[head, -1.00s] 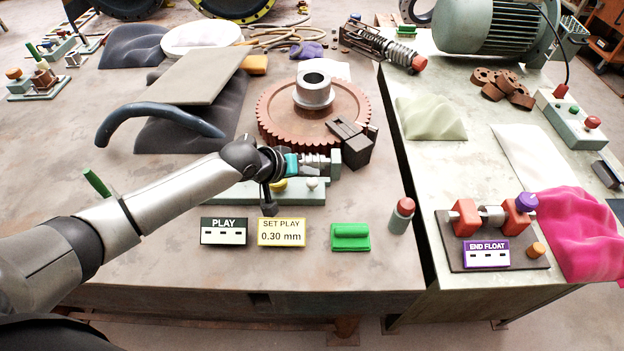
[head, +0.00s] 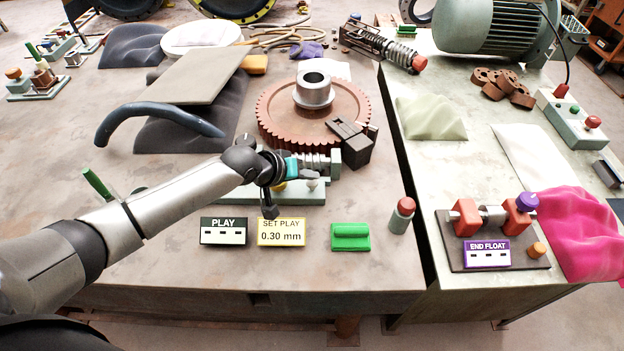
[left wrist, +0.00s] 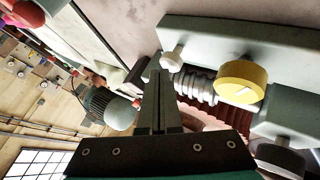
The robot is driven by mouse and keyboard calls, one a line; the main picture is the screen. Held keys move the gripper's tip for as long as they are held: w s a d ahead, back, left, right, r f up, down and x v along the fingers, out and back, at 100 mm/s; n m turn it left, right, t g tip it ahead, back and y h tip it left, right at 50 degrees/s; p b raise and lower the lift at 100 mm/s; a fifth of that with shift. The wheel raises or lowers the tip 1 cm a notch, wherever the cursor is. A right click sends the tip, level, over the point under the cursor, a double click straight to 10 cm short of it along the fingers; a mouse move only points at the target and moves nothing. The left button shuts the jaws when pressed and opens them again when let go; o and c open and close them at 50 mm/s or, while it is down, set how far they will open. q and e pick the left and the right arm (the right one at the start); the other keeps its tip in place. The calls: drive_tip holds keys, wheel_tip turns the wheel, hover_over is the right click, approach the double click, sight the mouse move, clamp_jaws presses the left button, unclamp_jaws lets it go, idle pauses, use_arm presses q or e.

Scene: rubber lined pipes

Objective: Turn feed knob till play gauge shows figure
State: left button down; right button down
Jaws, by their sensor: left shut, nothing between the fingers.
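The white PLAY gauge (head: 223,231) shows dashes and no figure. The yellow card (head: 281,232) beside it reads SET PLAY 0.30 mm. Behind them is a pale green fixture (head: 308,196) with a ribbed shaft. A yellow knob (head: 279,187) on it is partly hidden by my arm; in the left wrist view the yellow knob (left wrist: 240,83) shows a white line. A small white knob (head: 312,184) sits to its right. My left gripper (head: 316,175) is shut and empty over the fixture; its fingertips (left wrist: 156,75) appear near the white knob (left wrist: 172,60). Contact cannot be told.
A red-brown gear (head: 280,118) and a dark block (head: 352,150) stand close behind the fixture. A green block (head: 350,237) and a red-capped cylinder (head: 402,216) stand front right. An END FLOAT fixture (head: 486,254) is on the right bench.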

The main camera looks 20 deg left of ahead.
sight(309, 184)
use_arm(q)
drive_tip(key=shift+f, duration=0.55)
idle(0.4)
drive_tip(key=shift+r, duration=0.15)
drive_tip(key=shift+r+p, duration=0.95)
drive_tip(key=shift+p, duration=0.05)
wheel_tip(309, 184, up, 5)
drive_tip(key=p, duration=0.5)
drive_tip(key=shift+r, duration=0.1)
idle(0.4)
